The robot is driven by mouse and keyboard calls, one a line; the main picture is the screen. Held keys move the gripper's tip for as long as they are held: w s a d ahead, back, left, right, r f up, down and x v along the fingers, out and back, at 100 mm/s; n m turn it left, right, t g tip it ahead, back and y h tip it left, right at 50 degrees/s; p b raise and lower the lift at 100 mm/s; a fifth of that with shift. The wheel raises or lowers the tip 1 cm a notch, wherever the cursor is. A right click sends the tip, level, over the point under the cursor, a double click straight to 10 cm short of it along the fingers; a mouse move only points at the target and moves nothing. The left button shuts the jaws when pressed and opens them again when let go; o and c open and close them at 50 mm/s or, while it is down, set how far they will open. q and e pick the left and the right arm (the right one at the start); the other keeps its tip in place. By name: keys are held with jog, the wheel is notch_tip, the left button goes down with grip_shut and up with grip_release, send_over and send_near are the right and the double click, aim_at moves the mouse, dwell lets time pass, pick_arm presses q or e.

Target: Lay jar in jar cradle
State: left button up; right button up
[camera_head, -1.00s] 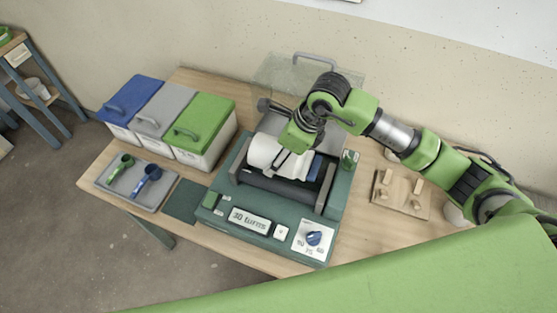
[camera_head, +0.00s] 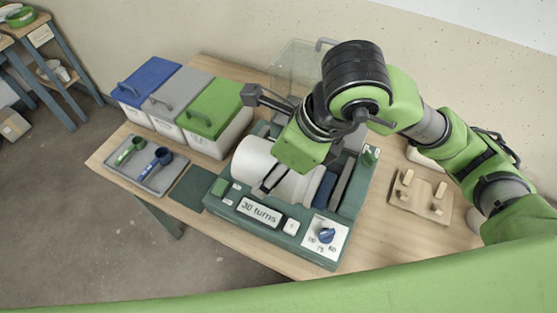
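The white jar (camera_head: 254,158) lies on its side over the jar cradle, the green machine (camera_head: 217,206) with a "30 turns" panel. A blue end part (camera_head: 325,188) shows at the jar's right. My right gripper (camera_head: 265,189) reaches down over the jar's middle, with dark fingers against its near side. It appears shut on the jar; its far finger is hidden. The jar covers most of the cradle's rollers, so I cannot tell whether it rests on them or hangs just above. My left gripper is not in view.
Blue-lidded (camera_head: 149,80), grey-lidded (camera_head: 184,90) and green-lidded (camera_head: 212,112) buckets stand at the left. A tray (camera_head: 160,184) holds a green and a blue scoop. A pegged wooden board (camera_head: 418,198) lies at the right. A clear guard (camera_head: 296,66) stands behind the cradle.

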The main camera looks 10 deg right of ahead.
jog(key=shift+r+p, duration=1.25)
jog(key=shift+r, duration=1.6)
